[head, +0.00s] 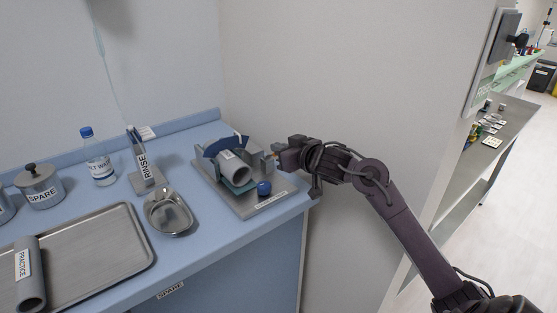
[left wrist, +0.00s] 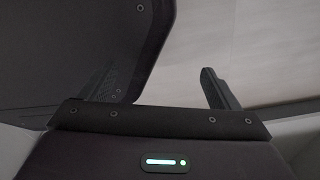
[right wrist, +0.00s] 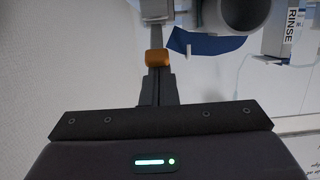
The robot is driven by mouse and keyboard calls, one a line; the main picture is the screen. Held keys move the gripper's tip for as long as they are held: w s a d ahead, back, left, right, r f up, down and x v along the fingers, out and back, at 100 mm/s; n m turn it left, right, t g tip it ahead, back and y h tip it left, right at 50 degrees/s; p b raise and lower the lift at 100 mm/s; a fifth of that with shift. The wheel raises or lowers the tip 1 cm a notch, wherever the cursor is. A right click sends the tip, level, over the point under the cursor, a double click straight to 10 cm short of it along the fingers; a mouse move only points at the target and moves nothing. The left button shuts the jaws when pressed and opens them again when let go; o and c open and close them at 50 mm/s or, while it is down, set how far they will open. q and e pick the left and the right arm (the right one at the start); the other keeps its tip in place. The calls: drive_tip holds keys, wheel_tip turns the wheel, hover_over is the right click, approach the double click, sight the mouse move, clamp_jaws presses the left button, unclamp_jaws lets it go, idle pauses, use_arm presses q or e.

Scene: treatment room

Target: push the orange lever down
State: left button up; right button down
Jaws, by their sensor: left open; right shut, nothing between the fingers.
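The orange lever (right wrist: 157,57) shows in the right wrist view as a small orange block straight ahead of my right gripper (right wrist: 156,75). Its fingers are shut and empty, and their tips overlap the lever's lower edge in the picture; I cannot tell if they touch it. In the head view, my right gripper (head: 280,152) is at the right side of the grey fixture (head: 257,207), and the lever is almost hidden there. The fixture carries a grey cylinder (head: 234,169), a dark blue arc and a blue knob (head: 264,188). My left gripper (left wrist: 160,88) is open and empty in its wrist view.
A metal dish (head: 168,212), a RINSE stand (head: 146,175), a bottle (head: 99,160) and a large tray (head: 85,245) stand left of the fixture on the blue counter (head: 215,250). A wall (head: 300,70) rises close behind and right of the fixture.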

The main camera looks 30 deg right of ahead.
drive_tip(key=shift+s+f+t+b, duration=0.25)
drive_tip(key=shift+f+t+b, duration=0.05)
drive_tip(key=shift+f+b, duration=0.2)
drive_tip(key=f+t+b, duration=0.1)
drive_tip(key=b, duration=0.2)
drive_tip(key=shift+s+t, duration=0.3)
drive_tip(key=shift+s, duration=0.05)
use_arm(q)
drive_tip(key=w+d+b, duration=0.3)
drive_tip(key=w, duration=1.1)
use_arm(e)
drive_tip(key=shift+s+f+t, duration=0.3)
drive_tip(key=shift+f+t, duration=0.2)
drive_tip(key=shift+t, duration=0.3)
drive_tip(key=shift+d+r, duration=0.1)
drive_tip(key=shift+r, duration=0.3)
drive_tip(key=shift+r+p, duration=0.2)
drive_tip(key=shift+p, duration=0.25)
wheel_tip(320, 180, up, 4)
drive_tip(key=p, duration=0.4)
use_arm(q)
drive_tip(key=s+a+b, duration=0.1)
drive_tip(key=s, duration=0.6)
drive_tip(key=shift+a+f, duration=0.3)
drive_tip(key=shift+a, duration=0.05)
use_arm(e)
drive_tip(key=s+f, duration=0.2)
drive_tip(key=s, duration=0.7)
drive_tip(key=shift+d, duration=0.35)
